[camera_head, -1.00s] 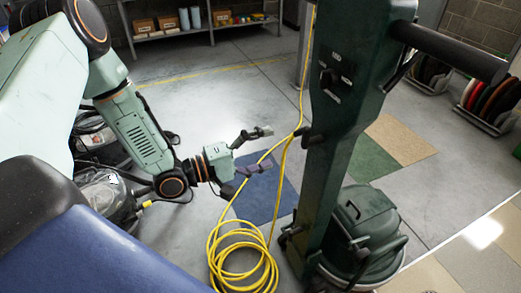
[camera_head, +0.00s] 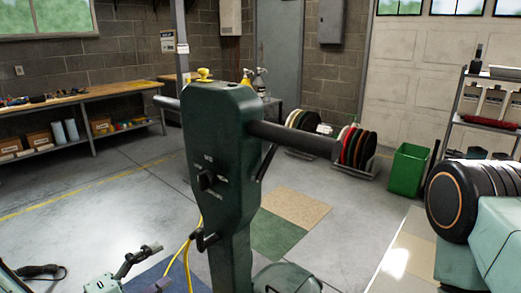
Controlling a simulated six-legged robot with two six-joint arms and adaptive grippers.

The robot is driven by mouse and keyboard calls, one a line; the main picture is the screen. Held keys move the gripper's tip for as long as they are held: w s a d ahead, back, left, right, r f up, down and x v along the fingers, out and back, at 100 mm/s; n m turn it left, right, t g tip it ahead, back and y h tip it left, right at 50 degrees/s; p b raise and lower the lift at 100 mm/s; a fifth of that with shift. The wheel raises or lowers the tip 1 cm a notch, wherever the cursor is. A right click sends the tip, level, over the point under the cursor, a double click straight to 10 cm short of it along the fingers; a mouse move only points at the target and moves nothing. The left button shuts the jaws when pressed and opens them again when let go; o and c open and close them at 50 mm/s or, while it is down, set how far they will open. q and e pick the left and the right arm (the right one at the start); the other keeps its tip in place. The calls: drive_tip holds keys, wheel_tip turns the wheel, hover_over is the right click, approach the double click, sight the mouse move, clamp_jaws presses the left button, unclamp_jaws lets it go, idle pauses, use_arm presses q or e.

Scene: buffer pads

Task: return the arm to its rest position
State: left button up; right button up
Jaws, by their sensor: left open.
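My left gripper (camera_head: 157,266) shows at the lower left edge of the head view, with its two dark fingers spread apart. Nothing is between them. It is over the blue floor square (camera_head: 180,272), to the left of the yellow cord and the floor machine. Most of my left arm is below the frame. A pale green and black part of my right arm (camera_head: 508,235) shows at the right edge. My right gripper is out of view.
A dark green floor machine (camera_head: 222,135) with a crossbar handle stands in the middle. A yellow cord (camera_head: 186,255) hangs beside it. Racks of pads (camera_head: 358,147) stand behind, near a green bin (camera_head: 404,170). A workbench (camera_head: 95,97) lines the left wall.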

sight(199, 245)
use_arm(q)
drive_tip(key=shift+x, duration=5.6)
drive_tip(key=shift+s, duration=0.1)
drive_tip(key=shift+v, duration=5.95)
drive_tip(key=x, duration=1.2)
drive_tip(key=m, duration=0.4)
drive_tip(key=shift+s+d+f+b, duration=0.1)
drive_tip(key=shift+s+d+b, duration=0.05)
drive_tip(key=shift+d+b, duration=0.15)
drive_tip(key=m, duration=0.3)
drive_tip(key=shift+s+d+f+m+b, duration=0.15)
drive_tip(key=shift+s+m+b, duration=0.05)
drive_tip(key=shift+m+b, duration=0.2)
drive_tip(key=m, duration=0.3)
drive_tip(key=shift+d+f+b, duration=0.15)
drive_tip(key=shift+f+b, duration=0.05)
drive_tip(key=shift+b, duration=0.2)
drive_tip(key=shift+s+d+f+m+b, duration=0.1)
drive_tip(key=shift+m+b, duration=0.25)
drive_tip(key=shift+m, duration=0.7)
drive_tip(key=shift+s+f+m+b, duration=0.15)
drive_tip(key=shift+m+b, duration=0.2)
drive_tip(key=shift+m, duration=0.7)
